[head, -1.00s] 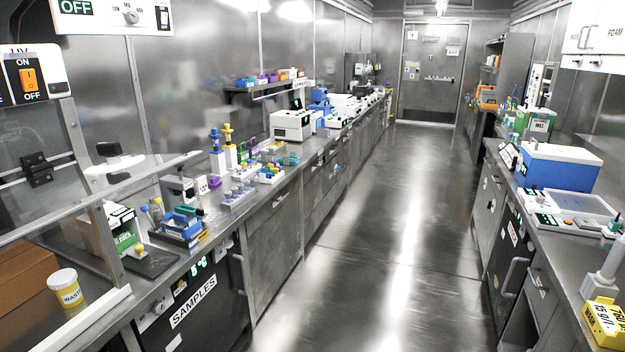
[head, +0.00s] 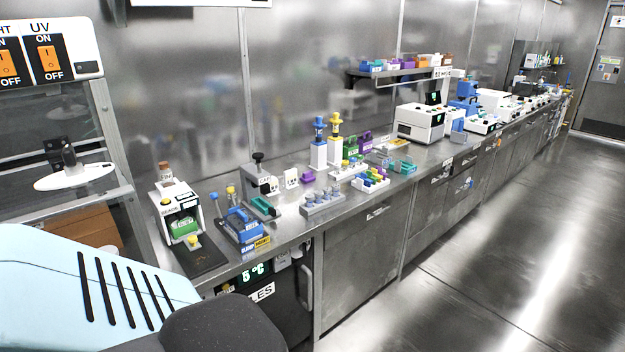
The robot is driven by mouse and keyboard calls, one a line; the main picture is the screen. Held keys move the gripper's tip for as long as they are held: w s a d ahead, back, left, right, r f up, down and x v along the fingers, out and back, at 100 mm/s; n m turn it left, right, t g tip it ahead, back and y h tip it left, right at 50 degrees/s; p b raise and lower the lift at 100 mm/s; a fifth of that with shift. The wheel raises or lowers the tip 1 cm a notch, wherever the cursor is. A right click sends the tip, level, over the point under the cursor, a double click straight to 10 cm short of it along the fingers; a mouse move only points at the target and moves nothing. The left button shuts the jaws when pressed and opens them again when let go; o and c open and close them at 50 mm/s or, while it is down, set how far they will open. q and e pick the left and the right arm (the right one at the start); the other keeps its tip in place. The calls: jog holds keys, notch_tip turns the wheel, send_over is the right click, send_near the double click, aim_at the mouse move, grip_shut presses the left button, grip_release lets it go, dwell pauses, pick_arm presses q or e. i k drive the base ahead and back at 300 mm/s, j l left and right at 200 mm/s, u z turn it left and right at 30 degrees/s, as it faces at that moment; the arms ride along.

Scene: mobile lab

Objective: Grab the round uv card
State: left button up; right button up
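I cannot pick out a round UV card for certain. A flat white round piece (head: 75,178) with a black clamp-like part on it shows at the left, by the glass-fronted cabinet. Above it is a white panel (head: 48,52) marked UV with orange ON/OFF switches. A light blue and dark grey part of my own arm fills the lower left and hides part of the cabinet. Neither of my grippers is in view.
A long steel counter (head: 345,215) runs along the wall. It holds a small white device with a green front (head: 180,215), blue racks, pipette stands and a white instrument (head: 420,123). The floor (head: 500,270) at the right is clear.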

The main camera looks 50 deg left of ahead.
aim_at(275, 182)
jog(key=i+u, duration=0.1)
jog(key=i, duration=0.6)
jog(key=i+l+u, duration=0.1)
jog(key=i, duration=0.55)
jog(key=i+u, duration=0.35)
jog(key=i+l+u, duration=0.2)
jog(key=u, duration=0.15)
jog(key=i+l+u, duration=0.2)
jog(key=u, duration=0.15)
jog(key=i+l+u, duration=0.8)
jog(key=k+j, duration=0.1)
